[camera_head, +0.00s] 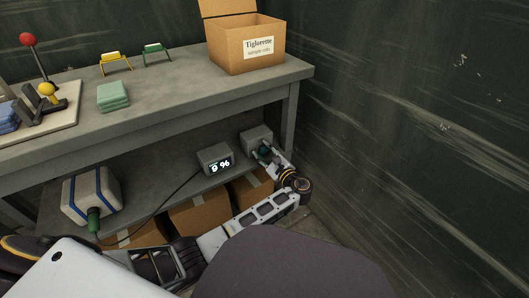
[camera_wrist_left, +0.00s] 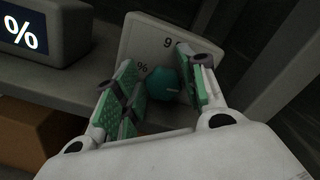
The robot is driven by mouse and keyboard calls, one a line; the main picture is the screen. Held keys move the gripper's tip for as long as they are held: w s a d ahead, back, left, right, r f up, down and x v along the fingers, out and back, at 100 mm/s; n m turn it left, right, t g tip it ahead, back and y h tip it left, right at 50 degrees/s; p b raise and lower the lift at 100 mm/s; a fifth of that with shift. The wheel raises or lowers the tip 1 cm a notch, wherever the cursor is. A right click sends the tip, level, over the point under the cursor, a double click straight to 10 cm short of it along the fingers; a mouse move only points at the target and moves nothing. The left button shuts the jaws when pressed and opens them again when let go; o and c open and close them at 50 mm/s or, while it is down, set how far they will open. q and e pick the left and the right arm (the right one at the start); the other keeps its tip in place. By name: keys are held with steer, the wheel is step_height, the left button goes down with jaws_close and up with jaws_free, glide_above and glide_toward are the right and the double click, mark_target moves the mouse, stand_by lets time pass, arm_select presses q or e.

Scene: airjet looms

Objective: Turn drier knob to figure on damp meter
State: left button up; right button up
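The damp meter (camera_head: 214,160) is a grey box on the lower shelf, its lit display reading 9 %. Part of it, with the % sign, shows in the left wrist view (camera_wrist_left: 49,40). The grey drier box (camera_head: 256,137) stands right of the meter. My left gripper (camera_wrist_left: 160,80) has one finger on each side of the knob. Its fingers partly hide the knob and dial, and firm contact cannot be made out. My right gripper is not in view.
The workbench top (camera_head: 180,83) overhangs the shelf, and its right leg (camera_head: 289,123) is close to my left arm. Cardboard boxes (camera_head: 199,216) stand below. An open carton (camera_head: 244,45) is on top.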

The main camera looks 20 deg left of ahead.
arm_select(q)
steer(key=shift+d, duration=0.15)
steer(key=v, duration=0.7)
steer(key=shift+s, duration=0.2)
steer(key=shift+d, duration=0.1)
steer(key=shift+o, duration=1.4)
steer(key=shift+r, duration=0.1)
